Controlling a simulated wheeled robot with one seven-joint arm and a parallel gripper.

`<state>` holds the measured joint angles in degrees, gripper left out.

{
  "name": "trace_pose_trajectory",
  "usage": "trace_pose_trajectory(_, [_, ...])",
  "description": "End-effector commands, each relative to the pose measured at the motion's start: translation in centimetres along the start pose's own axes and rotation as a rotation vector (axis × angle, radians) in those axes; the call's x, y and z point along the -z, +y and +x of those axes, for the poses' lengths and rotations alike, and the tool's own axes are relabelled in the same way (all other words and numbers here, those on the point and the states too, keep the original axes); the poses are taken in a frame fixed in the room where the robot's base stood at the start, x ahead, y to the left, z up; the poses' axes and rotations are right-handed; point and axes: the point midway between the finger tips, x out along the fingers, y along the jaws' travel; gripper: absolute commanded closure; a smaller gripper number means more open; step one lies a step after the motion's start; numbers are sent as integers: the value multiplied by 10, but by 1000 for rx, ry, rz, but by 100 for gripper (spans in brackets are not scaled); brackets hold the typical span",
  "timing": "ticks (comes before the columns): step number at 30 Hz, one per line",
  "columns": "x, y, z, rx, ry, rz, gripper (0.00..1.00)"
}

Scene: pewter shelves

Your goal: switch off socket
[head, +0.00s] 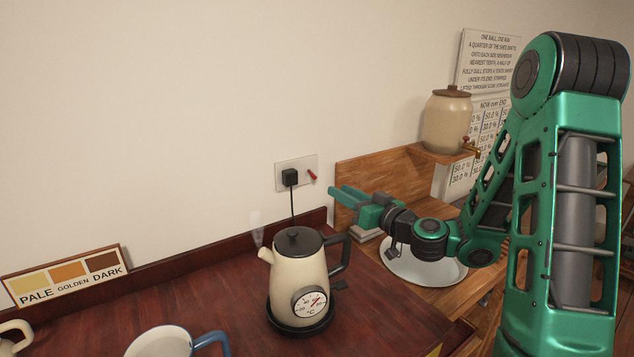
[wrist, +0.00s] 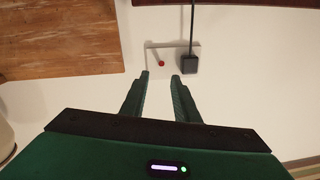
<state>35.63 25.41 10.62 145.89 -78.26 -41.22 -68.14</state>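The socket (head: 296,165) is a pale plate on the wall, with a black plug (head: 290,177) in its left part and a red switch lever (head: 312,174) at its right. In the wrist view the plate (wrist: 174,48) shows upside down, with the plug (wrist: 189,64) and the red-tipped lever (wrist: 162,63). My gripper (head: 338,194) is to the right of and a little below the lever in the head view, apart from it. In the wrist view my gripper (wrist: 160,76) has its two fingers apart with nothing between them, and the lever tip lies just beyond the fingertips.
A steaming cream kettle (head: 300,268) with a dial stands on the dark red counter below the socket. A wooden panel (head: 375,180) and a stoneware dispenser (head: 447,122) are at the right. The wall left of the socket is clear.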

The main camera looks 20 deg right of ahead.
Motion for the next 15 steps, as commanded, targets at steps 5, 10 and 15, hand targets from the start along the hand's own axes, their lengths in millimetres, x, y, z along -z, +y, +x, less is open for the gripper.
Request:
trace_pose_trajectory(5, [-1,-4,7,6,-1,-1,72])
trace_pose_trajectory(10, [0,-6,30,9,1,-3,72])
trace_pose_trajectory(15, [0,-6,60,10,2,-4,72])
